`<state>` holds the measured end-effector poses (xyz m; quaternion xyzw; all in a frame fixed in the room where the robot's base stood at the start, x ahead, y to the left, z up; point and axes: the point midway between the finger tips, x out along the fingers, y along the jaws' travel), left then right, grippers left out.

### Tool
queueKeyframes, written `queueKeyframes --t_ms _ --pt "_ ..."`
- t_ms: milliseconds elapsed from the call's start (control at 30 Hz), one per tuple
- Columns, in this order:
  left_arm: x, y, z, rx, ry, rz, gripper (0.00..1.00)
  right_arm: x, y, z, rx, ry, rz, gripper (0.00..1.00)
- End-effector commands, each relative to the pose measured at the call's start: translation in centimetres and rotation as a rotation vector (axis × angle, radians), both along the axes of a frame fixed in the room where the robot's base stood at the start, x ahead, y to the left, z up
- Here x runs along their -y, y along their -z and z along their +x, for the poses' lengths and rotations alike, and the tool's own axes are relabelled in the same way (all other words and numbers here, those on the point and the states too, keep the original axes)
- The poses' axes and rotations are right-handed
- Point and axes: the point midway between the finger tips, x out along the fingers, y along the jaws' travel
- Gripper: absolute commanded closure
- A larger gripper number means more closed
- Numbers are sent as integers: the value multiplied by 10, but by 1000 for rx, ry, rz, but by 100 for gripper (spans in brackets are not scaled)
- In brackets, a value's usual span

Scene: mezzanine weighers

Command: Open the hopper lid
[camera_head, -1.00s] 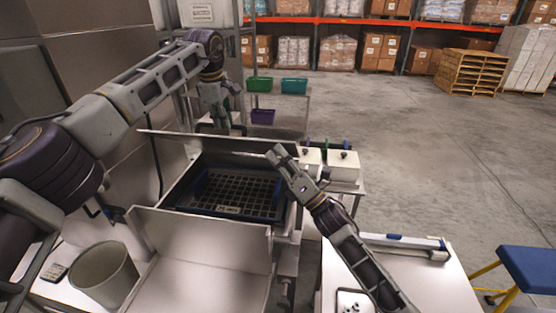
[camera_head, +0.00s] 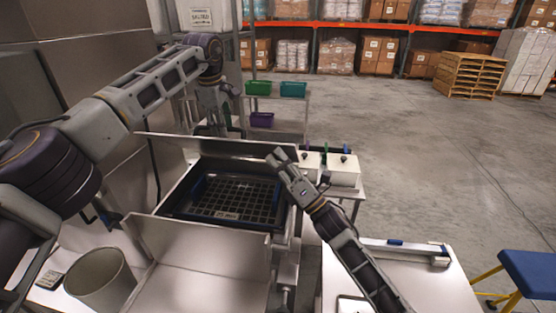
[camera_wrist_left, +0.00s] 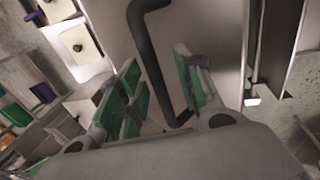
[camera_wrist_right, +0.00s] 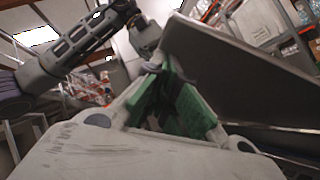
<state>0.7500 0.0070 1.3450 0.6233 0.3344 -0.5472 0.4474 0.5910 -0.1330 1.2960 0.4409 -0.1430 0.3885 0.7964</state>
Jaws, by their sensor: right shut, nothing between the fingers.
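The hopper's lid (camera_head: 225,146) is a grey metal panel standing raised behind the hopper opening. Below it, a black grate (camera_head: 235,195) shows inside the hopper. My left gripper (camera_head: 214,122) is behind the lid, its fingertips partly hidden in the head view. In the left wrist view, its green-padded fingers (camera_wrist_left: 160,95) are apart, with the black bar handle (camera_wrist_left: 160,65) of the lid running between them. I cannot tell whether they touch it. My right gripper (camera_head: 280,157) is shut and empty near the lid's right end; the panel also fills the right wrist view's right side (camera_wrist_right: 225,75).
A grey bucket (camera_head: 100,278) stands at the lower left. White boxes with black knobs (camera_head: 343,170) sit right of the hopper. A white table (camera_head: 420,285) is at the lower right, with a blue stool (camera_head: 530,272) beside it. A shelf with bins (camera_head: 258,88) stands behind.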

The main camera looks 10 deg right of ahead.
Motion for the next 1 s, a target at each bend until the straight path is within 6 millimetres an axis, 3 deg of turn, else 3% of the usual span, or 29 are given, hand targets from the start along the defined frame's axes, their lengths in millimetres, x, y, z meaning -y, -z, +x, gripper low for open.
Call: queueKeyframes --t_ms 600,1000 --pt "-4 -84 -14 -2 1 1 65 0 0 0 0 -1 -1 100" --pt "-5 -97 -17 -4 2 2 65 0 0 0 0 -1 -1 100"
